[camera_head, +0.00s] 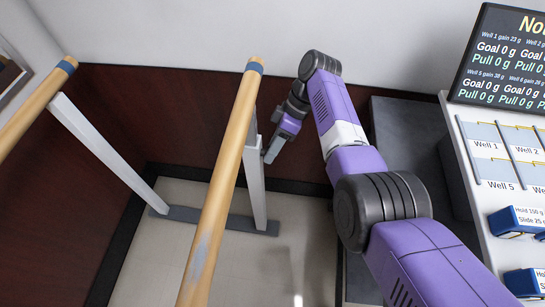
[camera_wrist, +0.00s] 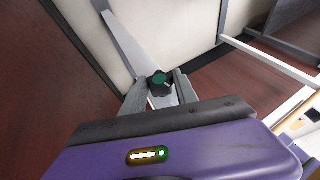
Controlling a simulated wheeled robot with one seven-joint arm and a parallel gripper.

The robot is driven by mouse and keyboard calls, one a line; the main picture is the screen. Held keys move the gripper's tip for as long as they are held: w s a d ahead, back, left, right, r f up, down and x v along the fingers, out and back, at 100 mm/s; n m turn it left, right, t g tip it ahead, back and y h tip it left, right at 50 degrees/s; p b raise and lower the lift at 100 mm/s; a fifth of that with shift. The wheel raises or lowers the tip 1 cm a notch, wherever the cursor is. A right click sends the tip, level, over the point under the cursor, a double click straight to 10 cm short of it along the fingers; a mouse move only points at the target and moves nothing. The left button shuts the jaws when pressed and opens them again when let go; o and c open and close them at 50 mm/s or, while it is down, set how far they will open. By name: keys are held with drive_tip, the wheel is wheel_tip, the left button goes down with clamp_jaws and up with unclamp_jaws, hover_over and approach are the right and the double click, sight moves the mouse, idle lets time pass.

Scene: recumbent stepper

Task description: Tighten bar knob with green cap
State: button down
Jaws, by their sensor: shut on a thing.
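The bar knob with the green cap (camera_wrist: 158,79) shows in the wrist view, dark-sided with a pale mark on its cap. It sits on a pale metal post (camera_wrist: 137,42). My gripper (camera_wrist: 163,86) has one finger on each side of the knob and is shut on it. In the head view my gripper (camera_head: 273,148) is beside the upright post (camera_head: 254,185) under the right wooden bar (camera_head: 222,165). The knob is hidden in the head view.
A second wooden bar (camera_head: 36,106) on a slanting post (camera_head: 110,152) stands at the left. A grey foot (camera_head: 222,222) lies on the tiled floor. A dark grey block (camera_head: 405,130), a white table (camera_head: 462,150) and a display board (camera_head: 505,60) are at the right.

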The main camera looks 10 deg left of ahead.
drive_tip(key=shift+w+f+g+b, duration=0.1)
drive_tip(key=shift+f+g+b, duration=0.65)
drive_tip(key=shift+b, duration=3.55)
drive_tip(key=shift+a+r+m+g+b, duration=0.1)
drive_tip(key=shift+r+m+g+b, duration=0.35)
drive_tip(key=shift+b, duration=1.35)
drive_tip(key=c, duration=0.9)
unclamp_jaws()
drive_tip(key=shift+c, duration=0.2)
drive_tip(key=shift+r, duration=0.1)
drive_tip(key=shift+r, duration=0.15)
